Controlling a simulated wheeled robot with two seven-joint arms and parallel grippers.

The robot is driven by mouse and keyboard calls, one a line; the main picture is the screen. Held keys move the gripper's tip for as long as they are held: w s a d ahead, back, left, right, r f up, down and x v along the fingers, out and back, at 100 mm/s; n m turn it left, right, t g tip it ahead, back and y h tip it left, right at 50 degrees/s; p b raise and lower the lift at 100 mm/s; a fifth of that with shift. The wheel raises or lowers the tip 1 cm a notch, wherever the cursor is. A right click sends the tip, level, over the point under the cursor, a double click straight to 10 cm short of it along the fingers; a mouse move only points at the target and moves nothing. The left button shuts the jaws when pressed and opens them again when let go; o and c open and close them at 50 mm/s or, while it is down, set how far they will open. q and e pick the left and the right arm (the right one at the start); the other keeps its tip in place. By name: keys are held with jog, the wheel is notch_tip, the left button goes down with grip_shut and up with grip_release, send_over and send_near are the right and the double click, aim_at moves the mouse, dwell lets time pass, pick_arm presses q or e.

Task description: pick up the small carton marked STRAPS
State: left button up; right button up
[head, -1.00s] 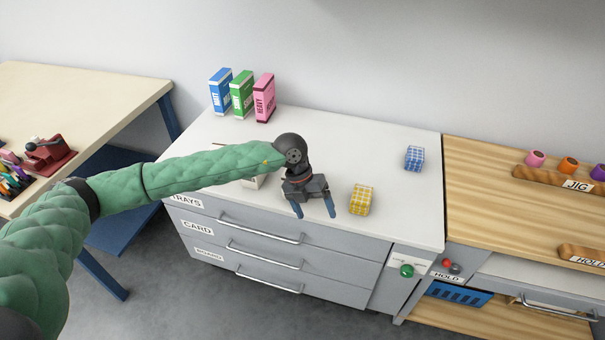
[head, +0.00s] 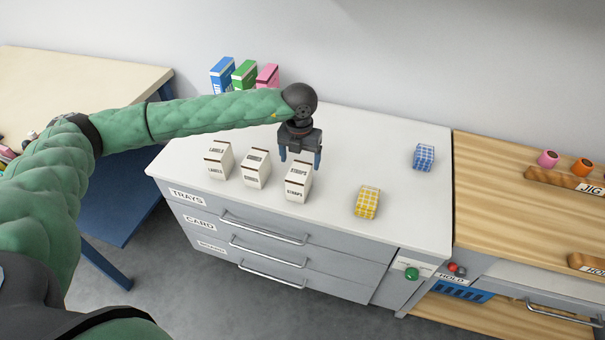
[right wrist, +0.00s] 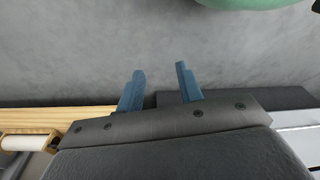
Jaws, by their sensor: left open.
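The small carton marked STRAPS (head: 297,183) is white with a dark top edge. It stands upright on the white cabinet top, the rightmost of three similar cartons in the head view. My left gripper (head: 300,163) is open, its blue fingers pointing down just above and behind the STRAPS carton's top. I cannot tell whether the fingertips touch it. Nothing is between the fingers that I can make out. My right gripper (right wrist: 158,88) shows in the right wrist view with its blue fingers apart and empty, over grey floor.
Beside it stand a middle carton (head: 256,170) and a LABELS carton (head: 218,161). A yellow checked block (head: 367,203) and a blue checked block (head: 424,157) lie to the right. Blue, green and pink boxes (head: 244,75) stand at the back. The white top (head: 400,222) is clear at front right.

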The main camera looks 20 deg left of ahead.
aim_at(299, 171)
pick_arm(q)
jog(key=shift+f+p, duration=0.75)
jog(key=shift+f, duration=0.6)
jog(key=f+p, duration=0.1)
jog(key=f, duration=0.1)
jog(key=f+p, duration=0.1)
jog(key=p, duration=0.1)
jog(key=shift+s+f, duration=0.2)
jog(key=shift+f, duration=0.15)
jog(key=shift+a+f, duration=0.1)
jog(key=shift+f, duration=0.55)
pick_arm(e)
jog(key=s+d+f, duration=0.3)
jog(key=s+f, duration=0.2)
jog(key=f, duration=0.2)
jog(key=shift+d+f, duration=0.35)
jog(key=shift+d, duration=0.05)
jog(key=shift+s, duration=0.1)
pick_arm(q)
jog(key=c, duration=1)
jog(key=shift+c, duration=0.9)
pick_arm(e)
jog(key=shift+d, duration=0.1)
pick_arm(q)
jog(key=shift+r, duration=0.1)
